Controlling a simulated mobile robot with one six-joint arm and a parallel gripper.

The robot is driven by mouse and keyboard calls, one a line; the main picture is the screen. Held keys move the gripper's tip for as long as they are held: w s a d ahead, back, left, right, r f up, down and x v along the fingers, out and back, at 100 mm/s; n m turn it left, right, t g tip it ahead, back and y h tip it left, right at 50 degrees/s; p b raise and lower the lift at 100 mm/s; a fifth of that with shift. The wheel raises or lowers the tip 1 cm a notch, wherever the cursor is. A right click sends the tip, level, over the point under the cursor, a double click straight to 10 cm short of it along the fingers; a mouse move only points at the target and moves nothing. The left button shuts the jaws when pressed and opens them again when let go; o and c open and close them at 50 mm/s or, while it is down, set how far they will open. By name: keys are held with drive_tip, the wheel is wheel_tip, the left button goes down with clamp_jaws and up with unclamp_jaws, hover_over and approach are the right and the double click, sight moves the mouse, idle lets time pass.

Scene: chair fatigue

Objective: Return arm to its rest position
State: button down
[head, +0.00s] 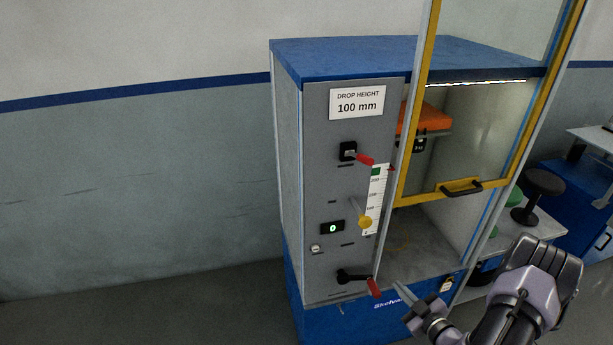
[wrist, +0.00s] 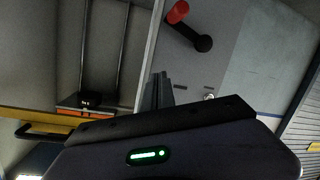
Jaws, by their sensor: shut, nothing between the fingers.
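My gripper (head: 402,291) is at the lower middle right in the head view, in front of the test machine's lower front edge. It looks shut and empty. The lower lever with a red handle (head: 374,287) is just left of its fingertips, and I see no grip on it. In the wrist view, the fingers (wrist: 158,90) are together before the grey panel, apart from a black lever with a red end (wrist: 178,12). My forearm enters from the lower right in the head view.
The blue-topped machine (head: 340,60) has an upper red lever (head: 364,159), a yellow knob (head: 365,222) and a display reading 0 (head: 333,228). Its yellow-framed door (head: 459,188) is raised above an open bay with an orange part (head: 430,118). A dark stool (head: 543,183) stands right. Floor is clear left.

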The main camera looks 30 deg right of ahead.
drive_tip(key=w+a+r+n+g+y+b, duration=0.1)
drive_tip(key=w+a+r+n+g+y, duration=0.3)
drive_tip(key=a+r+n, duration=0.55)
drive_tip(key=w+a+r+n+g+y+b, duration=0.1)
drive_tip(key=w+a+r+n+y, duration=0.5)
drive_tip(key=a+n, duration=0.6)
drive_tip(key=s+a+r+n+g+b, duration=0.1)
drive_tip(key=s+a+r+n+g, duration=0.25)
drive_tip(key=a+n, duration=0.35)
drive_tip(key=s+a+r+n+g, duration=0.35)
drive_tip(key=a+n, duration=0.25)
drive_tip(key=n, duration=0.4)
drive_tip(key=s+a+r+n+t+h+b, duration=0.1)
drive_tip(key=s+n, duration=0.5)
drive_tip(key=n, duration=0.6)
drive_tip(key=s+a+r+n+t+h+b, duration=0.1)
drive_tip(key=s+a+r+n+h, duration=0.3)
drive_tip(key=n, duration=0.9)
drive_tip(key=s+h, duration=0.1)
drive_tip(key=s, duration=0.2)
drive_tip(key=shift+s+r, duration=0.15)
drive_tip(key=shift+s, duration=0.05)
